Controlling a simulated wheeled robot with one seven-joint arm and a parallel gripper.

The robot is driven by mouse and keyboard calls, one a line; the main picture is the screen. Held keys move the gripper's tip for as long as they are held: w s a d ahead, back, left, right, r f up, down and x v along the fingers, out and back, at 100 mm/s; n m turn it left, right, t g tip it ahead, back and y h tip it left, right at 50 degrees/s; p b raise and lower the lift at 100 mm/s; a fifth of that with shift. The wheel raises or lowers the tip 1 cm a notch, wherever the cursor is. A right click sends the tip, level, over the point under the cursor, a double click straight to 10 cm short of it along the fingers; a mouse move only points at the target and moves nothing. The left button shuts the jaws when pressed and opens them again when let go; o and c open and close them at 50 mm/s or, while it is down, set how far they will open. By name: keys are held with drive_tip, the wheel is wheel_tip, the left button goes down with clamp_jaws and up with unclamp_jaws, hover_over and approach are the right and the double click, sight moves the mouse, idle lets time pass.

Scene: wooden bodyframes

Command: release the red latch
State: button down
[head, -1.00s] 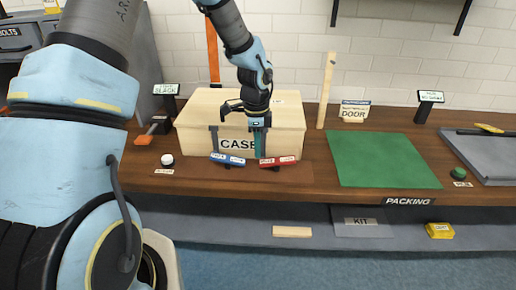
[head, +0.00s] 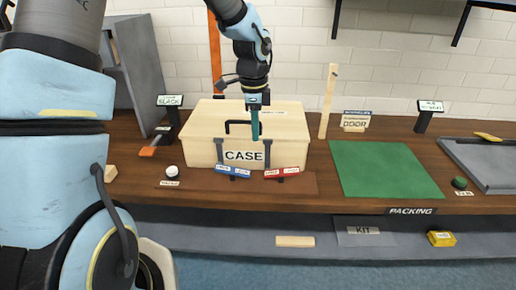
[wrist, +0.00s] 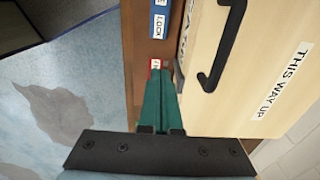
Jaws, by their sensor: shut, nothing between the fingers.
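The red latch (head: 282,173) is a small bar with a white label at the low front edge of the wooden case (head: 200,150), right of the blue latch (head: 232,171). A dark upright strap (head: 267,154) runs down the case front above it. My gripper (head: 254,138) is shut and empty, its teal fingers pointing down in front of the case, above and apart from the red latch. In the wrist view the shut fingers hide most of the red latch (wrist: 154,65); the blue latch (wrist: 159,22) shows beyond. I cannot tell whether the red latch is engaged.
A dark handle (head: 236,124) stands out from the case. A green mat (head: 385,168) and a grey tray (head: 485,165) lie to the right.

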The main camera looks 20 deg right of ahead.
drive_tip(key=shift+w+a+r, duration=0.1)
drive_tip(key=shift+a+r, duration=0.05)
drive_tip(key=shift+r, duration=0.75)
drive_tip(key=shift+a+r, duration=0.1)
drive_tip(key=shift+r, duration=0.8)
drive_tip(key=shift+a, duration=0.1)
drive_tip(key=s+a+n, duration=0.3)
drive_tip(key=a+n, duration=0.8)
drive_tip(key=a, duration=0.3)
drive_tip(key=s+a+n+t, duration=0.1)
drive_tip(key=s+a+n, duration=0.1)
drive_tip(key=a+n, duration=0.9)
drive_tip(key=a, duration=0.4)
drive_tip(key=shift+s+f+t, duration=0.3)
drive_tip(key=shift+s, duration=0.1)
drive_tip(key=shift+w+d, duration=0.1)
